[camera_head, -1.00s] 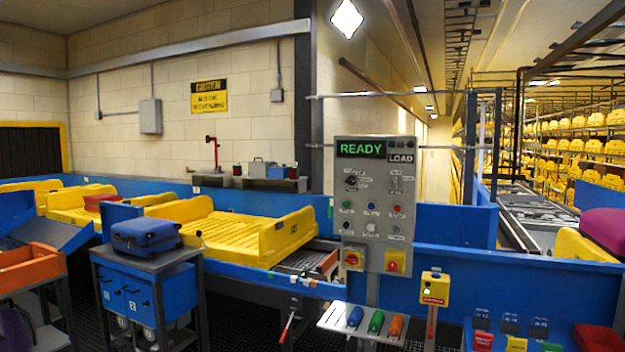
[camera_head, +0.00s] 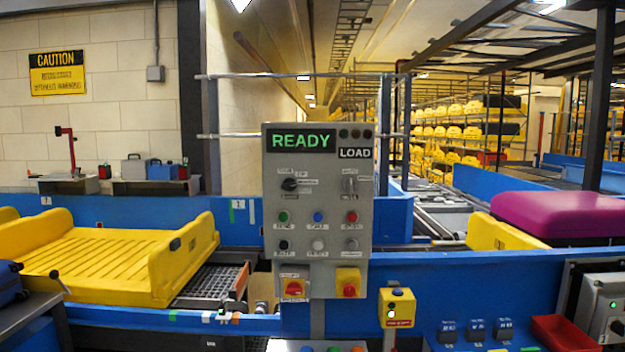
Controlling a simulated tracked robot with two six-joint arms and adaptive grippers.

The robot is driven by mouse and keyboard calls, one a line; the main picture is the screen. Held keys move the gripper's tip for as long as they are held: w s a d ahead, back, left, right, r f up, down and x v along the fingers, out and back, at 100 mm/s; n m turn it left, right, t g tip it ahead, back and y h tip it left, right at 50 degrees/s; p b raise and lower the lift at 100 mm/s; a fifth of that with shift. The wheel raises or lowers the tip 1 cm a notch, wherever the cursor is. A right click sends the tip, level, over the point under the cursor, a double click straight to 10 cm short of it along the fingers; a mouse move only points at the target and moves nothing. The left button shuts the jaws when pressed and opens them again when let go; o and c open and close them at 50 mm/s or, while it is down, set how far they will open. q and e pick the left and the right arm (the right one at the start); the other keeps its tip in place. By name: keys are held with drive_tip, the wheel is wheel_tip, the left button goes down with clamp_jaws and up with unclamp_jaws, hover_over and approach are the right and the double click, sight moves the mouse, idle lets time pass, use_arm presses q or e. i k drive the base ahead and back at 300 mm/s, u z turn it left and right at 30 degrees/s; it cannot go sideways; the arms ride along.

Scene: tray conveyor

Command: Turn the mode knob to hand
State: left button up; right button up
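A grey control panel (camera_head: 318,256) stands upright in the middle of the view. A black selector knob (camera_head: 289,184) sits at its upper left, with several small labels around it. A grey switch (camera_head: 350,185) sits at its upper right. The labels are too small to read, so I cannot tell for sure which is the mode knob or where it points. Neither of my grippers is in view.
Coloured push buttons (camera_head: 317,216) and two red knobs on yellow plates (camera_head: 348,282) are lower on the panel. A yellow tray (camera_head: 95,265) is left, a purple case (camera_head: 560,213) right.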

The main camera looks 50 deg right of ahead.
sight(350, 185)
drive_tip(key=z, duration=0.45)
drive_tip(key=i, duration=1.15)
drive_tip(key=z, duration=0.85)
drive_tip(key=i, duration=0.2)
drive_tip(key=z, duration=0.25)
drive_tip(key=k, duration=0.9)
drive_tip(key=z, duration=0.15)
drive_tip(key=i, duration=0.9)
drive_tip(key=u, duration=0.05)
